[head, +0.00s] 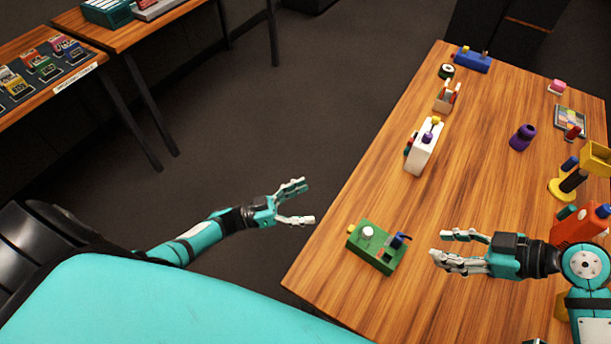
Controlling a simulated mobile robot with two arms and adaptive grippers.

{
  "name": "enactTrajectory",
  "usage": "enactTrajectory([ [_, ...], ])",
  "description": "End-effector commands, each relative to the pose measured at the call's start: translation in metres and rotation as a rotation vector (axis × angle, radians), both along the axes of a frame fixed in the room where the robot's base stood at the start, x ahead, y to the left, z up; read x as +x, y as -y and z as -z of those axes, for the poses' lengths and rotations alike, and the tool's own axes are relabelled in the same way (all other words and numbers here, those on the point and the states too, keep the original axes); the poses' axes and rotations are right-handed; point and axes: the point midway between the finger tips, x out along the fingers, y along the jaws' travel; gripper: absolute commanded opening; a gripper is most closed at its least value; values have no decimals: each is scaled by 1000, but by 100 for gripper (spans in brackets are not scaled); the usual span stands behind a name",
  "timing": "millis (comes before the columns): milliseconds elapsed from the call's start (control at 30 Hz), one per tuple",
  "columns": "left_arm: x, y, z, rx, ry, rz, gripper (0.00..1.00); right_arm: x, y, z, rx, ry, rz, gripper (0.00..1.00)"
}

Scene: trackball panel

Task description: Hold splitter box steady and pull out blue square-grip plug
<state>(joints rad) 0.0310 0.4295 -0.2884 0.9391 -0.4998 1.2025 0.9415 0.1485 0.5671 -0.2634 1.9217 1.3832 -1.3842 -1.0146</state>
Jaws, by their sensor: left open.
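A green box (368,256), which looks like the splitter box, sits on the wooden table near its left edge. It has a white round knob (368,231) on top and a small yellow piece at its left end. A dark blue plug (401,238) stands at its right end beside a grey part; its grip shape is too small to tell. My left gripper (309,202) is open and empty, left of the box and beyond the table edge. My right gripper (438,247) is open and empty, right of the box, fingers pointing towards it. Neither touches the box.
A white box (424,147) with purple and yellow parts and a blue box (472,61) stand farther back on the table (479,139). A purple bottle-like item (522,138), a yellow stand (561,189) and a red-orange object (577,226) are at the right. The table's middle is clear.

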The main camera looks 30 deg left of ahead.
Motion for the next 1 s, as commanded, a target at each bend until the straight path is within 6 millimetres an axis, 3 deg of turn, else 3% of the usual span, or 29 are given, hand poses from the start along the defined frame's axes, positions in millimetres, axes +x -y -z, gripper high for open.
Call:
enactTrajectory([
  [33, 0, 7, -32, -17, 58, 136, 94, 0, 0, 0, 0, 0, 0, 38],
  [100, -2, 22, -65, 26, 116, 327, 94, 0, 0, 0, 0, 0, 0, 38],
  [300, -6, 30, -103, 291, 140, 683, 94, 0, 0, 0, 0, 0, 0, 38],
  [500, -4, 15, -115, 519, 79, 830, 94, 0, 0, 0, 0, 0, 0, 38],
  [700, -2, 7, -117, 595, 45, 860, 94, 0, 0, 0, 0, 0, 0, 38],
  [867, -4, 15, -113, 593, 45, 861, 94, 0, 0, 0, 0, 0, 0, 38],
  [1000, -8, 34, -105, 591, 46, 861, 94, 0, 0, 0, 0, 0, 0, 38],
])
